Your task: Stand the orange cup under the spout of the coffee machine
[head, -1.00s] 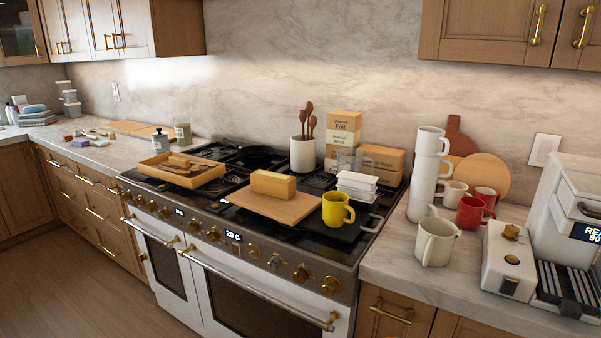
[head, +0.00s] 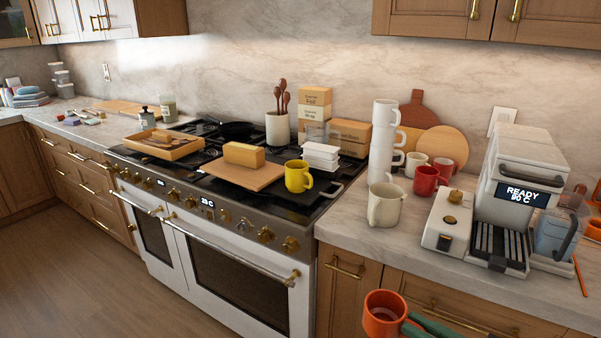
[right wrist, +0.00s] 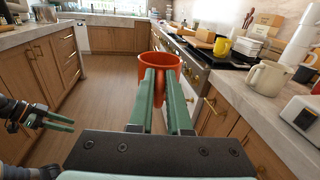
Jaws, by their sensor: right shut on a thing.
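The orange cup (head: 378,324) is upright at the bottom of the head view, in front of the counter edge. My right gripper (head: 406,326) is shut on it. In the right wrist view the cup (right wrist: 158,60) shows beyond the green fingers (right wrist: 166,76), held over the floor. The white and grey coffee machine (head: 525,158) stands on the counter at right, its display reading READY 90 C. Its slatted drip tray (head: 499,240) is bare; the spout is hard to make out. My left gripper (right wrist: 73,124) appears at left in the right wrist view, open and empty.
Left of the machine are a white grinder-like box (head: 446,222), a cream mug (head: 386,206), a red mug (head: 426,181) and a tall white mug stack (head: 382,145). A clear jug (head: 554,235) stands right of the drip tray. Orange items show at the right edge.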

